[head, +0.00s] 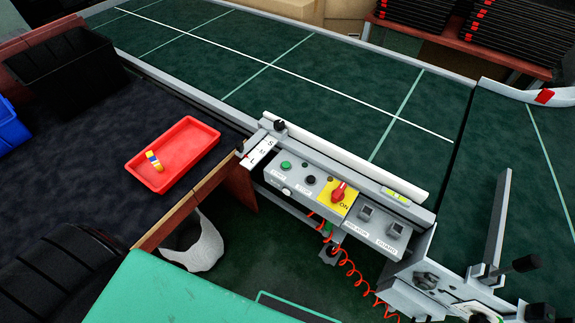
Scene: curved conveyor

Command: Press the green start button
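The green start button (286,165) sits at the left end of a grey control panel (279,179) on the near side of the conveyor. The label below it appears to read START. A dark button (310,180) is just to its right, with a label that looks like STOP. Further right is a red rotary switch (339,191) on a yellow plate marked ON. Nothing covers the green button. Neither of my grippers can be made out in the head view.
The green conveyor belt (330,82) is empty behind the panel. A red tray (188,150) with a small yellow item (153,159) lies on the dark table to the left. A red coiled cord (350,268) hangs below the panel. A lever (503,215) stands at right.

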